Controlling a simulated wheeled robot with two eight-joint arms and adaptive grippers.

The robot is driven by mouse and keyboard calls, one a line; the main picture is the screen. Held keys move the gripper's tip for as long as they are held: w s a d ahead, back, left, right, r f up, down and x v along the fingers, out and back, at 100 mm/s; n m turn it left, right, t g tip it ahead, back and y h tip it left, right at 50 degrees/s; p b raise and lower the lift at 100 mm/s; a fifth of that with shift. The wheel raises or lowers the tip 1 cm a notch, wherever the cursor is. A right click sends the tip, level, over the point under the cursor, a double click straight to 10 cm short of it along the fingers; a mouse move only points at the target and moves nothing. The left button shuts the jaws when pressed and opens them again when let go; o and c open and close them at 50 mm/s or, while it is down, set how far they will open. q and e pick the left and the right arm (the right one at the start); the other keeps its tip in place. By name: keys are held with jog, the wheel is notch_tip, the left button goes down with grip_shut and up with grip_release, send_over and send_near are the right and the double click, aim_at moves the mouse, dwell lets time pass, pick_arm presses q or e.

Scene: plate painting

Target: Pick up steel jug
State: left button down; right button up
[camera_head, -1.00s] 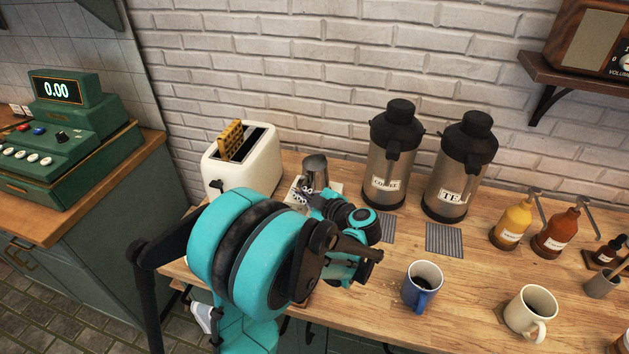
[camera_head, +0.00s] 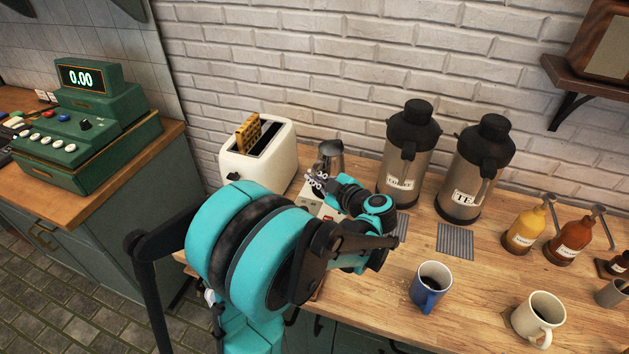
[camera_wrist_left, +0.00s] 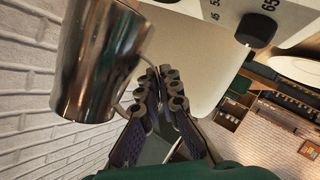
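The steel jug (camera_head: 331,153) is a shiny metal pitcher, in the head view to the right of the toaster. It fills the upper left of the left wrist view (camera_wrist_left: 97,60), with its thin handle (camera_wrist_left: 127,106) reaching toward my fingers. My left gripper (camera_head: 317,180) is at the handle, and its fingers are close together there in the left wrist view (camera_wrist_left: 160,88). The jug appears held a little above a white appliance (camera_head: 330,213). The exact contact on the handle is partly hidden. My right gripper is not in view.
A white toaster (camera_head: 258,163) with bread is close on the left. Coffee (camera_head: 408,160) and tea (camera_head: 472,175) dispensers stand to the right. A blue mug (camera_head: 429,287), a cream mug (camera_head: 538,315) and sauce bottles (camera_head: 524,232) are further right. A brick wall is behind.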

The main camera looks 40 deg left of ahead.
pick_arm(q)
jog(key=s+d+r+p, duration=0.3)
jog(key=s+d+r, duration=0.2)
jog(key=d, duration=0.5)
jog(key=shift+d+r+p, duration=0.25)
jog(key=shift+r+p, duration=0.1)
jog(key=shift+r, duration=0.65)
